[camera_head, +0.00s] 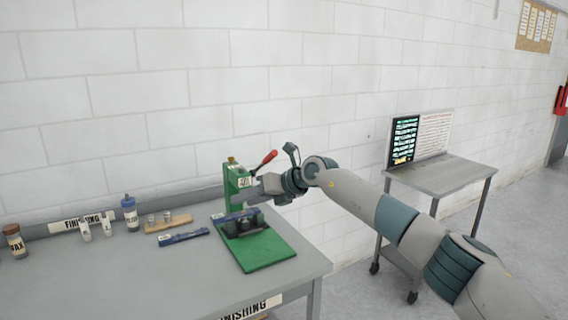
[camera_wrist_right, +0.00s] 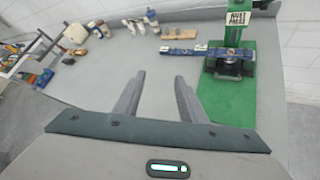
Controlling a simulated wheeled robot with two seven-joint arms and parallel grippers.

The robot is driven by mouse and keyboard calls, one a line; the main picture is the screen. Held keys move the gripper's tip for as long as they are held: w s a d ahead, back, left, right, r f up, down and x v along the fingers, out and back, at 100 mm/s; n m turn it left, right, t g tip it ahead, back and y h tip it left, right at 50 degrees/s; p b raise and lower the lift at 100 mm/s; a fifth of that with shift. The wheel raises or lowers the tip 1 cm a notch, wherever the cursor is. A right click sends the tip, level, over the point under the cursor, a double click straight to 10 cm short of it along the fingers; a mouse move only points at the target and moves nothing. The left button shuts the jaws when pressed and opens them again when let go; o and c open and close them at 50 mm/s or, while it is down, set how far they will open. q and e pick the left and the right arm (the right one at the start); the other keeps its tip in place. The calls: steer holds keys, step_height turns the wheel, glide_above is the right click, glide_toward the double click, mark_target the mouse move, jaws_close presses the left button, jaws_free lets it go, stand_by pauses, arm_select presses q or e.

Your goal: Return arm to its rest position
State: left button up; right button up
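My right arm reaches in from the right in the head view, and its gripper (camera_head: 256,190) is beside the green press (camera_head: 232,177) at the bench. In the right wrist view the two fingers (camera_wrist_right: 159,77) are spread apart, with nothing between them. They are over the grey bench top, and the press (camera_wrist_right: 242,100) stands to their right. The press has a red-tipped lever (camera_head: 269,157) and a dark block (camera_head: 244,226) on its green base. My left gripper is in neither view.
The bench (camera_head: 110,280) holds a blue tool (camera_head: 183,237), a wooden block (camera_head: 168,223), a blue-capped bottle (camera_head: 130,213) and a brown wax jar (camera_head: 15,241). A wheeled cart (camera_head: 440,176) with a screen (camera_head: 404,140) stands to the right. The bench's front left is clear.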

steer(key=s+a+f+m+t+y, duration=0.1)
steer(key=s+a+m+t+y, duration=0.4)
steer(key=s+m+y, duration=0.3)
steer(key=s+d+f+m+t+h, duration=0.3)
steer(key=s+d+f+m+h, duration=0.3)
steer(key=d+f+m+h, duration=0.5)
steer(key=s+d+f+m+t+h, duration=0.3)
steer(key=s+d+f+m+h, duration=0.25)
steer(key=d+f+m, duration=0.7)
steer(key=s+d+f+m+g+h, duration=0.1)
steer(key=s+d+f+m+g, duration=0.2)
steer(key=s+d+f, duration=0.3)
steer(key=s+d+f+m+g+h, duration=0.2)
steer(key=s+d+f+m+g, duration=0.15)
steer(key=s, duration=0.45)
steer(key=s+d+f+m+g+y, duration=0.1)
steer(key=s+d+f+g, duration=0.15)
steer(key=s, duration=1.05)
steer(key=s+d+f+m+g, duration=0.15)
steer(key=s+f+g, duration=0.25)
steer(key=s, duration=0.9)
step_height(320, 180, down, 28)
steer(key=g+b, duration=0.1)
steer(key=s+d+f+g+b, duration=0.1)
steer(key=s+d+f, duration=0.2)
steer(key=s+f, duration=1.6)
steer(key=shift+d+f+g, duration=0.15)
steer(key=shift+f+g, duration=0.15)
steer(key=shift+f, duration=0.25)
